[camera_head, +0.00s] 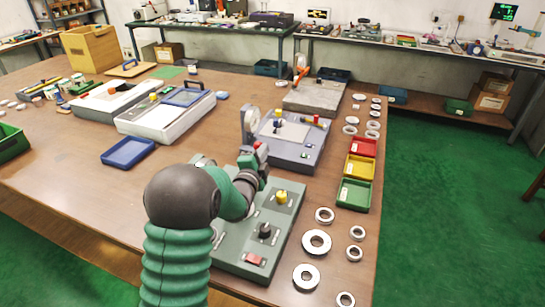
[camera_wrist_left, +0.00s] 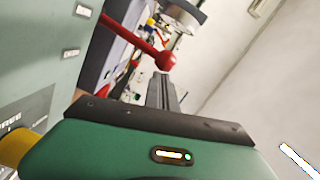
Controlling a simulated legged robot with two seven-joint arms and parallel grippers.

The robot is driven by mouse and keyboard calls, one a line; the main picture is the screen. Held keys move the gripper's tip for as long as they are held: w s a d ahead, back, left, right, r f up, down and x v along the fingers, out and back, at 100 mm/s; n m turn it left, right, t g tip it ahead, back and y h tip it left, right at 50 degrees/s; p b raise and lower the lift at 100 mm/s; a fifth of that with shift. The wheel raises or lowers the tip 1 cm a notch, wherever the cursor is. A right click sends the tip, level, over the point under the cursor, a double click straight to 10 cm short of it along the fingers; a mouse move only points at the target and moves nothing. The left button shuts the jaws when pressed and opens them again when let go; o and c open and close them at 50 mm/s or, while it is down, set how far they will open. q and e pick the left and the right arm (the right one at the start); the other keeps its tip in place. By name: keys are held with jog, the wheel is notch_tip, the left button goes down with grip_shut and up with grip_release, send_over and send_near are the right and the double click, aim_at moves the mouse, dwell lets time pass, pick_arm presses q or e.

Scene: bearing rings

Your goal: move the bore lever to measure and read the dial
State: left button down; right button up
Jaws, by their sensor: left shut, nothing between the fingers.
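My left gripper (camera_head: 261,152) reaches over the front green instrument box toward the grey bore gauge station (camera_head: 308,152). A round dial (camera_head: 249,121) stands upright at that station's left side, its reading too small to make out. In the left wrist view, my left gripper's fingers (camera_wrist_left: 164,90) are shut and empty. The lever's red ball knob (camera_wrist_left: 165,61) shows just beyond the fingertips; I cannot tell whether they touch. Its red shaft (camera_wrist_left: 127,34) runs up and left from the knob. Part of the round dial housing (camera_wrist_left: 188,10) shows at the top. My right gripper is out of view.
The green box (camera_head: 283,225) carries a yellow knob (camera_head: 281,197) and a black knob (camera_head: 265,230). Red (camera_head: 364,147), yellow (camera_head: 361,167) and green (camera_head: 354,194) bins stand to the right, with several loose rings nearby.

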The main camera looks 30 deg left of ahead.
aim_at(255, 144)
pick_arm(q)
jog(key=shift+s+a+r+n, duration=0.1)
jog(key=shift+s+a+n, duration=0.1)
jog(key=shift+a+n, duration=0.65)
jog(key=shift+s+a+r+n, duration=0.1)
jog(key=shift+s+a+n, duration=0.1)
jog(key=shift+a+n, duration=0.6)
jog(key=shift+a, duration=0.15)
